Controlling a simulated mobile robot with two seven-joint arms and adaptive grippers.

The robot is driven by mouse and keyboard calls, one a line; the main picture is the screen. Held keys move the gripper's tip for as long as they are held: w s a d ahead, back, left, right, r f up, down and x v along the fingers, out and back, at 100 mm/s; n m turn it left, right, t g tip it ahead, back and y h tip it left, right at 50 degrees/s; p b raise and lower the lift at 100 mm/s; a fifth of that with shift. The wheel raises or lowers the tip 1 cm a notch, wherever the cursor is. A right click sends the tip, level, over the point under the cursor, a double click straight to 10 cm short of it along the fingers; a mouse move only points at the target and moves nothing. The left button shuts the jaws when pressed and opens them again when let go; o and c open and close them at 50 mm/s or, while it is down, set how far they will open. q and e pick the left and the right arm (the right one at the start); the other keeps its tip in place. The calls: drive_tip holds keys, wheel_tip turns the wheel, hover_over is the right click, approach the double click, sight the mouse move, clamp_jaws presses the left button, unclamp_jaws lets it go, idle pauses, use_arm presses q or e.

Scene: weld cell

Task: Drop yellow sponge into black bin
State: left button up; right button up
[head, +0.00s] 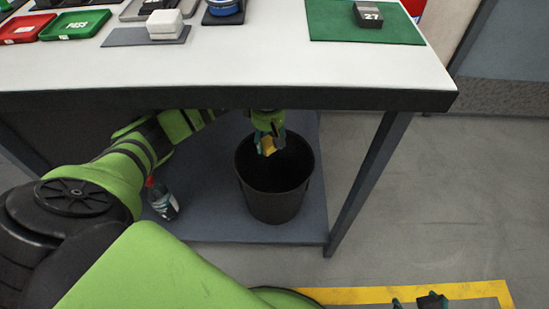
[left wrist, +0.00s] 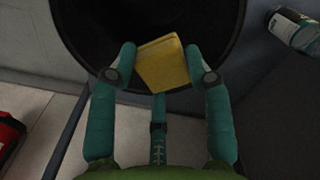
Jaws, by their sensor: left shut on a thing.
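The yellow sponge (head: 268,146) is held in my left gripper (head: 268,140), over the mouth of the black bin (head: 274,207). The bin stands upright on the lower shelf under the table. My right gripper (head: 421,302) shows only in part at the bottom edge of the head view, and its jaws cannot be made out.
The white tabletop (head: 250,62) overhangs the bin, and a table leg (head: 368,185) is to the right. A green mat (head: 340,25) and trays (head: 75,24) lie on top.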

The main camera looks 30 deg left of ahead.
use_arm(q)
wheel_tip(320, 180, down, 2)
drive_tip(key=shift+f+b, duration=0.2)
drive_tip(key=shift+b, duration=0.6)
wheel_tip(320, 180, down, 2)
drive_tip(key=shift+f+b, duration=0.15)
drive_tip(key=shift+b, duration=0.7)
drive_tip(key=shift+f, duration=0.1)
use_arm(e)
drive_tip(key=w+a+r+n+t+y, duration=0.1)
drive_tip(key=w+a+r+t+y, duration=0.1)
drive_tip(key=w+r+t, duration=0.3)
drive_tip(key=w+a+r+t+y, duration=0.2)
drive_tip(key=w+a+r+t, duration=0.3)
drive_tip(key=r, duration=0.7)
drive_tip(key=shift+a+n+t, duration=0.15)
drive_tip(key=shift+n+t, duration=0.25)
drive_tip(key=shift+t, duration=0.4)
use_arm(q)
drive_tip(key=o, duration=1)
drive_tip(key=shift+c, duration=0.2)
use_arm(e)
drive_tip(key=shift+r, duration=0.1)
use_arm(q)
wheel_tip(320, 180, up, 8)
drive_tip(key=shift+f, duration=0.2)
